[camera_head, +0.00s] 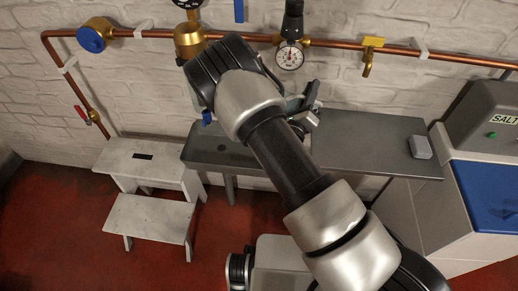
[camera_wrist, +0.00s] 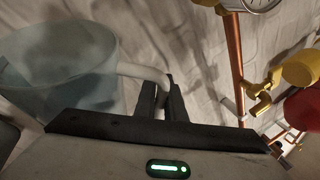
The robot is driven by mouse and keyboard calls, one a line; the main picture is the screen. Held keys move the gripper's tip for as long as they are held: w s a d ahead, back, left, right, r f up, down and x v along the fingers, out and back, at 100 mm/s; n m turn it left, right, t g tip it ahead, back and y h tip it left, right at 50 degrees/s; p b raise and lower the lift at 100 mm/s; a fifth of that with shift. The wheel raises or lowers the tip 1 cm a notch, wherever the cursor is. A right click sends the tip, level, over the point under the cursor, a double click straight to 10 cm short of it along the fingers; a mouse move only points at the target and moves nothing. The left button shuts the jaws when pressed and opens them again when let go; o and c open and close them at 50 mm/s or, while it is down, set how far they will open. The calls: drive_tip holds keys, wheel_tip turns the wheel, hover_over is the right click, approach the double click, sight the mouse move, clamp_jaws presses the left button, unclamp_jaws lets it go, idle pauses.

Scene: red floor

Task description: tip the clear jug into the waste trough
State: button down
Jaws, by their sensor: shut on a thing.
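The clear jug (camera_wrist: 62,62) fills the left of the wrist view, see-through and bluish-grey. Its handle (camera_wrist: 140,71) runs to the right, in between the two dark fingers of my gripper (camera_wrist: 162,100), which are shut on it. In the head view my arm covers most of my gripper, and I cannot make out the jug clearly. The waste trough (camera_head: 206,151) is the grey basin at the left of the metal bench, with a dark drain hole. My wrist is above the bench near the trough. I cannot tell how far the jug is tilted or what is in it.
Copper pipe (camera_head: 335,45) with a gauge (camera_head: 290,56) and a yellow tap (camera_head: 370,56) runs along the wall behind. A white step stool (camera_head: 150,217) stands at left. A small grey block (camera_head: 420,147) lies on the bench's right end, beside the salt machine (camera_head: 490,135).

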drive_tip(key=shift+s+a+r+n+t+b, duration=0.2)
drive_tip(key=shift+a+n+t+b, duration=0.35)
drive_tip(key=shift+b, duration=0.2)
drive_tip(key=shift+s+a+r+n+t+b, duration=0.2)
drive_tip(key=shift+a+n+t+b, duration=0.3)
drive_tip(key=shift+b, duration=0.25)
idle(2.6)
drive_tip(key=shift+s+a+f+n+t+y+b, duration=0.2)
drive_tip(key=shift+a+f+n+t+y+b, duration=0.1)
drive_tip(key=shift+a+f+n+b, duration=0.4)
drive_tip(key=shift+s+a+f+n+t+y+b, duration=0.25)
drive_tip(key=shift+a+f+n+b, duration=0.25)
drive_tip(key=shift+a+f, duration=0.25)
idle(1.6)
